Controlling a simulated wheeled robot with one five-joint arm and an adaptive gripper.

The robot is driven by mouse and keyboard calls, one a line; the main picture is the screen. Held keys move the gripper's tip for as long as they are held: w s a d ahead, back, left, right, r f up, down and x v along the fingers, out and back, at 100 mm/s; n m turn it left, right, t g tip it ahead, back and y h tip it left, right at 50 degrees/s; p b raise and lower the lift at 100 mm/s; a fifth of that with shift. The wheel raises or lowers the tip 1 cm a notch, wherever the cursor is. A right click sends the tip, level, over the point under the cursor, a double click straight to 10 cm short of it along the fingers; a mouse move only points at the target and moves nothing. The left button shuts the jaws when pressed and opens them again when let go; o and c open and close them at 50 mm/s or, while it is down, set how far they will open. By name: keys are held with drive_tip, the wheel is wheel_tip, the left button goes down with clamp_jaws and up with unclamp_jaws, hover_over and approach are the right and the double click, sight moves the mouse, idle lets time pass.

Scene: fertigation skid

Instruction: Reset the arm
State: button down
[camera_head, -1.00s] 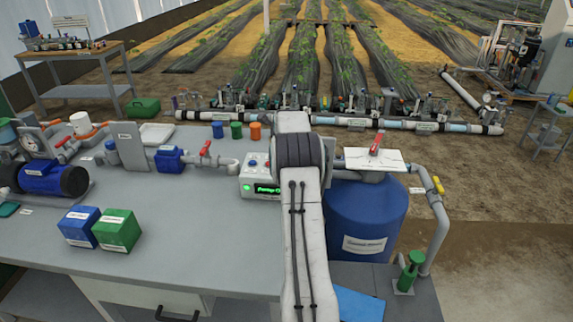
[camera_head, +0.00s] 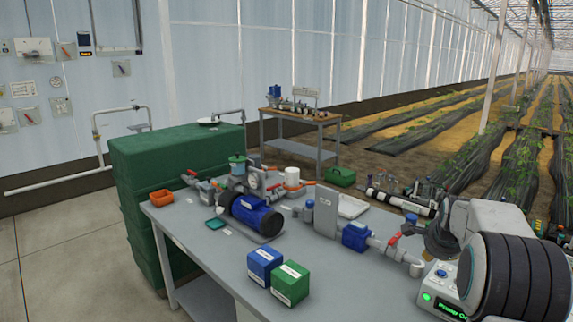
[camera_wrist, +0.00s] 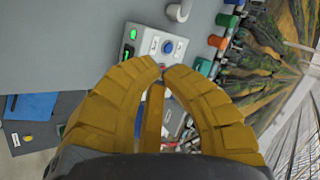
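My gripper (camera_wrist: 162,70) shows in the wrist view with two curved yellow-brown fingers. Their tips come together with almost no gap, and nothing shows between them. Beyond the tips is the white control box (camera_wrist: 150,48) with green lights and a blue button, apart from the fingers as far as I can tell. In the head view my arm is bent at the right edge, in front of and over the control box (camera_head: 440,290), whose green display reads "Pump O…", partly cut off. The fingertips are hidden there.
The grey bench (camera_head: 205,262) carries a blue pump (camera_head: 255,217), a blue box (camera_head: 264,264), a green box (camera_head: 290,282) and a red-handled valve (camera_head: 394,240). A green cabinet (camera_head: 165,165) stands behind at left. The floor at far left is clear.

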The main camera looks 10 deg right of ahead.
drive_tip(key=s+a+r+n+g+y, duration=0.1)
drive_tip(key=s+a+n, duration=0.5)
drive_tip(key=s+a, duration=0.3)
drive_tip(key=s+a+r+n+y, duration=0.1)
drive_tip(key=s+a+r+n, duration=0.1)
drive_tip(key=s+a+n, duration=0.65)
drive_tip(key=s+a+f+n+g, duration=0.1)
drive_tip(key=s+a+f+n, duration=0.1)
drive_tip(key=s+a, duration=0.3)
drive_tip(key=s+a+f+n+g+y, duration=0.1)
drive_tip(key=s+a+f+n, duration=0.2)
drive_tip(key=s, duration=0.7)
drive_tip(key=shift+a+n+y, duration=0.3)
drive_tip(key=shift+a+n, duration=0.55)
drive_tip(key=shift+a, duration=0.3)
